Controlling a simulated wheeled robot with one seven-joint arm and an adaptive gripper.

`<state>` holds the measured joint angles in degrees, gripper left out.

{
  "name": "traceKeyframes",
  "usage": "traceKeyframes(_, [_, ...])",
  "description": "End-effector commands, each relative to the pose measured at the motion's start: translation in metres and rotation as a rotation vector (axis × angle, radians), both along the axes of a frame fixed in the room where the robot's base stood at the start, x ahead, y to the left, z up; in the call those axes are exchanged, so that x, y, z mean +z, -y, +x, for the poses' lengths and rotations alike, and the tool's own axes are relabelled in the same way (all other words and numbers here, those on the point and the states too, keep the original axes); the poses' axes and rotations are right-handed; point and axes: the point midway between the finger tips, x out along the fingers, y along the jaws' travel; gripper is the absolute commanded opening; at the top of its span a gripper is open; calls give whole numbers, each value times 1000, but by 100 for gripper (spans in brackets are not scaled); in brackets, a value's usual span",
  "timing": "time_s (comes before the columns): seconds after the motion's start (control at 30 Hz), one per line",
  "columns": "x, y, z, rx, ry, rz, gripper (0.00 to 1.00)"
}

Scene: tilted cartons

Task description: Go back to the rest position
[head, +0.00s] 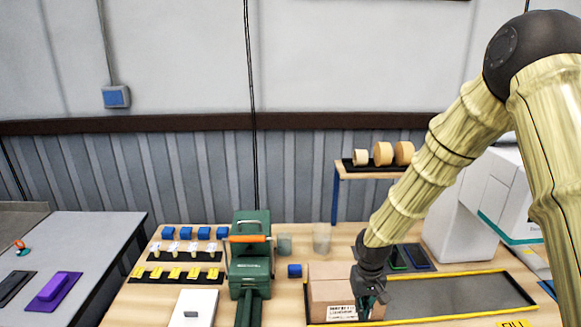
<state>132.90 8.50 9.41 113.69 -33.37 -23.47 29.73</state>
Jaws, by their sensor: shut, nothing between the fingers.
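My arm comes in from the right and reaches down to the bench. My gripper (372,304) is shut and empty, at the right front of a cardboard carton (330,289). The gripper overlaps the carton's right part in the picture; I cannot tell whether they touch. The carton carries a white printed label (342,313) and stands at the left end of a yellow-edged dark tray (455,293).
A green machine (250,262) with an orange handle stands left of the carton. Rows of small blue, white and yellow items lie further left. A shelf with tape rolls (383,154) and a white machine (462,215) stand behind my arm.

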Motion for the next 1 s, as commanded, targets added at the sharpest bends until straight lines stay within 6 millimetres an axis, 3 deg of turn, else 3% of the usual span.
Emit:
traceKeyframes(0.27, [-46,-14,-25,10,-18,42,0])
traceKeyframes(0.57, [-116,-21,-73,0,-40,102,0])
traceKeyframes(0.67, [-150,-24,-101,-10,-47,126,0])
traceKeyframes(0.8, [-211,-25,-155,-32,-53,154,0])
traceKeyframes(1.0, [-279,-14,-237,-66,-42,145,0])
